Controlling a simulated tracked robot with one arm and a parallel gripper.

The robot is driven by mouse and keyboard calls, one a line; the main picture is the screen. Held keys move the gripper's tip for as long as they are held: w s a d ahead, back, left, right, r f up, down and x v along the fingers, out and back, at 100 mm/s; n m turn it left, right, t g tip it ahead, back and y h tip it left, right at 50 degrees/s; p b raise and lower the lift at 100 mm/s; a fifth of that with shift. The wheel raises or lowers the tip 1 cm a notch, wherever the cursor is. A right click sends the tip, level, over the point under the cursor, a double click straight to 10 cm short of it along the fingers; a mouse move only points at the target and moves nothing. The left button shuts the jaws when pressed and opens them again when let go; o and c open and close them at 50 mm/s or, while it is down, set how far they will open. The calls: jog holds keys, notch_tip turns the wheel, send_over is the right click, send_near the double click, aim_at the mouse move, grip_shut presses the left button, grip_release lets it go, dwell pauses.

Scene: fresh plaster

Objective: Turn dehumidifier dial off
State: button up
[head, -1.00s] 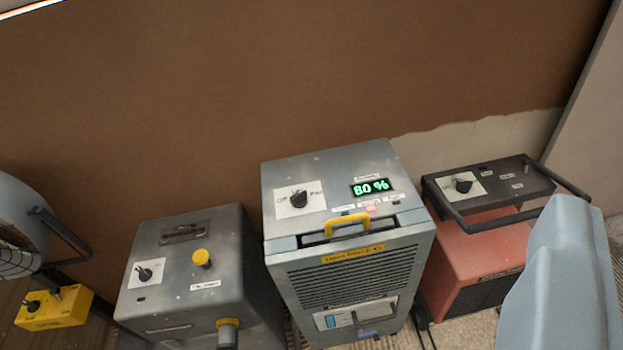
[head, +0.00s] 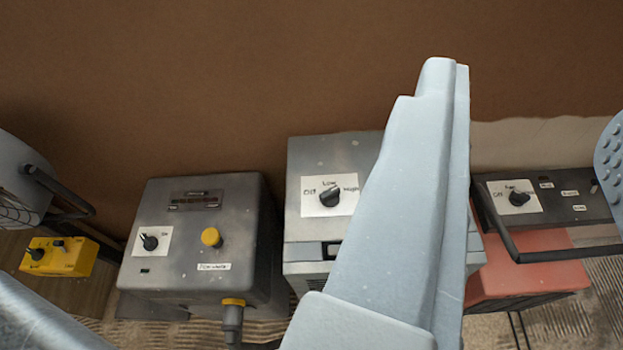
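The grey dehumidifier (head: 308,225) stands in the middle by the wall. Its black dial (head: 331,196) sits on a white plate marked Off on the left, Low at the top and High on the right. The knob's pointer seems turned up and right, but its exact setting is hard to tell. My gripper (head: 527,110) is open: one pale blue finger crosses the centre right, and a dotted pad shows at the right edge. The near finger is right of the dial in the picture, with no visible contact. It hides the dehumidifier's right side and display.
A grey box with a dial and yellow button (head: 211,237) stands to the left. A small yellow control box (head: 60,257) and a fan (head: 22,190) are farther left. A red machine (head: 515,262) with a black handle bar and its own dial stands right. A brown wall is behind.

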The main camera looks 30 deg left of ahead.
jog(key=m+g+p, duration=0.8)
jog(key=g+p, duration=0.2)
jog(key=g, duration=0.5)
send_over(327, 192)
notch_tip(327, 192, down, 34)
notch_tip(327, 192, down, 14)
jog(key=shift+r, duration=0.1)
